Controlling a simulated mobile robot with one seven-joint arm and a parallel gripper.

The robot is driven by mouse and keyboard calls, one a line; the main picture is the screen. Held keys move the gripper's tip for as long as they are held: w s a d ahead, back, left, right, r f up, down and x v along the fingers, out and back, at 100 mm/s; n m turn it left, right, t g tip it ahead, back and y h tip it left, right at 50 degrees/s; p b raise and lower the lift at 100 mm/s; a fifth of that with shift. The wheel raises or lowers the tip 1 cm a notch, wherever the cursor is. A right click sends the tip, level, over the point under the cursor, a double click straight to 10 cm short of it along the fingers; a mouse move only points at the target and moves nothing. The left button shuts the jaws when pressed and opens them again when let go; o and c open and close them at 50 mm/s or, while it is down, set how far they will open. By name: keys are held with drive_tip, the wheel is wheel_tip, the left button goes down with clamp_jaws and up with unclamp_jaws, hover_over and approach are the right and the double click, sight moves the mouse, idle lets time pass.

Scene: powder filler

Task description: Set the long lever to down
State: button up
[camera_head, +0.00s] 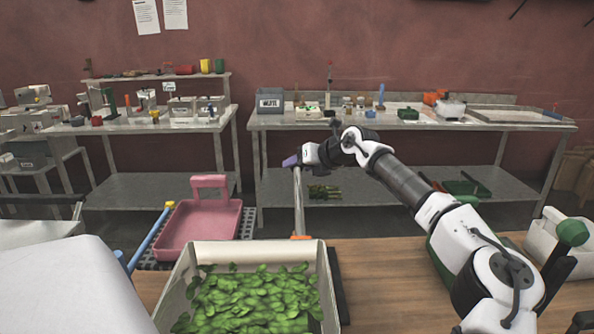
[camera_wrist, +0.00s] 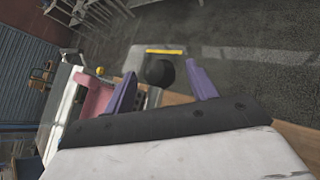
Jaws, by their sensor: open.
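The long lever (camera_head: 299,205) is a grey metal rod standing nearly upright from an orange base (camera_head: 300,237) behind the tray of green leaves. Its top end is hidden by my gripper (camera_head: 291,161) in the head view. In the wrist view, a round black knob (camera_wrist: 159,71), seemingly the lever's end, shows between the two purple fingers of my gripper (camera_wrist: 161,90). The fingers are apart, with gaps at both sides of the knob. I cannot tell how deep the knob sits between them.
A white tray of green leaves (camera_head: 188,268) stands in front on the wooden table (camera_head: 390,290). A pink pan (camera_head: 200,228) and a blue rod with a yellow tip (camera_head: 150,238) are to its left. A green knob (camera_head: 572,232) is at far right. Metal benches (camera_head: 410,122) stand behind.

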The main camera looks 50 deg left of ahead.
drive_tip(key=b+v, duration=0.3)
drive_tip(key=v, duration=0.6)
drive_tip(key=shift+d, duration=0.3)
drive_tip(key=shift+r, duration=0.1)
